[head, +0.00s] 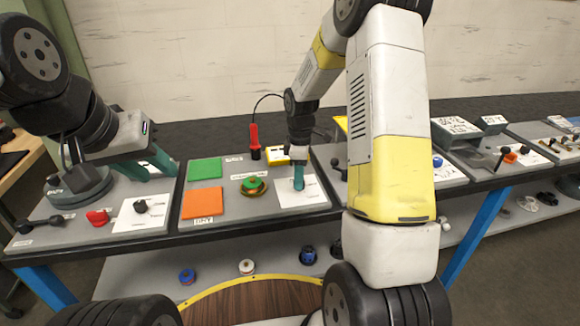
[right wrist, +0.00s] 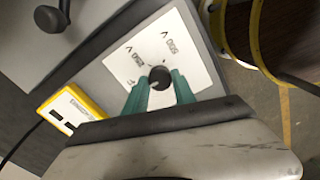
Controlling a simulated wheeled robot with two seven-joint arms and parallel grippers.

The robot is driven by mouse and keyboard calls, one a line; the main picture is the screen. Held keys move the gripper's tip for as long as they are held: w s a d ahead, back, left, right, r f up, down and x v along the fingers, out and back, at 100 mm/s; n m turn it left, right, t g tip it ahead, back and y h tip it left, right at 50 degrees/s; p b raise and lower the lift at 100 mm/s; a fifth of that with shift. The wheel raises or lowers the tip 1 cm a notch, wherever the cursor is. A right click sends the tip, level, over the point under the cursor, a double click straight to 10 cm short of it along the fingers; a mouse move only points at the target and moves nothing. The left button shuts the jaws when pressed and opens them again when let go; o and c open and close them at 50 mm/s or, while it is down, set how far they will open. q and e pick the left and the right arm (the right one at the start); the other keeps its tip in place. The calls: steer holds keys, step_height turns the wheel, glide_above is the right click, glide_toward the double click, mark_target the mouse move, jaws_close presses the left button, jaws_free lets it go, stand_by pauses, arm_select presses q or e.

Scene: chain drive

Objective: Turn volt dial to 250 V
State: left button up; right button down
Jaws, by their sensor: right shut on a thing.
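The volt dial is a round black knob (right wrist: 160,78) on a white plate (right wrist: 185,50) with printed V marks around it. The marks are small and rotated, and I cannot read the dial's exact setting. In the head view the white plate (head: 312,194) lies on the grey bench panel. My right gripper (head: 298,180) reaches down to it and hides the knob there. In the right wrist view its teal fingers (right wrist: 161,88) are shut on the knob, one on each side. My left gripper (head: 150,168) is open and empty, over the left panel.
A yellow meter (head: 275,154) and a red probe (head: 254,140) with a black cable stand behind the plate. Green (head: 205,168) and orange (head: 202,202) squares and a brass-and-green knob (head: 252,185) lie left. A black-knobbed lever (right wrist: 52,18) is nearby.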

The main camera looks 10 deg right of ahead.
steer(key=m, duration=0.6)
steer(key=shift+m, duration=0.3)
steer(key=m, duration=0.6)
stand_by(0.3)
steer(key=c, duration=1)
jaws_free()
steer(key=shift+c, duration=0.2)
step_height(320, 180, up, 8)
steer(key=shift+f, duration=0.1)
